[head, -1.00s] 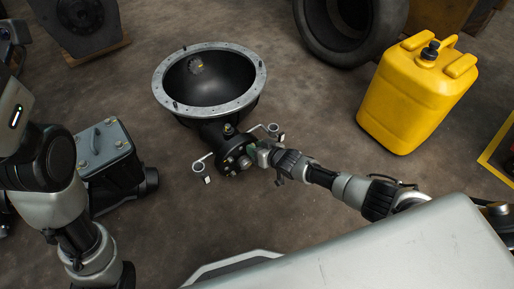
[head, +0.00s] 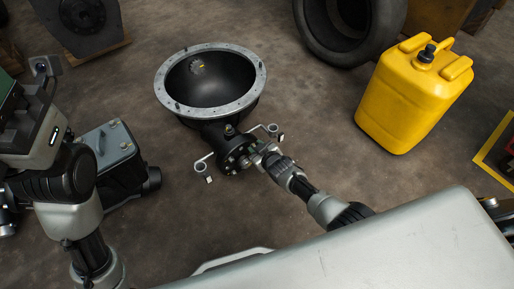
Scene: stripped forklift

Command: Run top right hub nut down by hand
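The hub (head: 232,157) is a dark round flange with bright studs and nuts, at the end of a black axle housing with a wide grey-rimmed bowl (head: 208,85). My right gripper (head: 256,154) is at the right side of the hub face, touching it or very close. Its fingertips and the top right nut are too small and covered to tell apart, so I cannot see whether it is shut on the nut. My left arm shows at the left edge; its gripper's fingers are not in view.
A yellow jerrycan (head: 413,93) stands at the right, with a black tyre (head: 345,45) behind it. A grey-topped box (head: 113,146) sits by my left arm. Two small silver ring brackets flank the hub. The floor between hub and jerrycan is clear.

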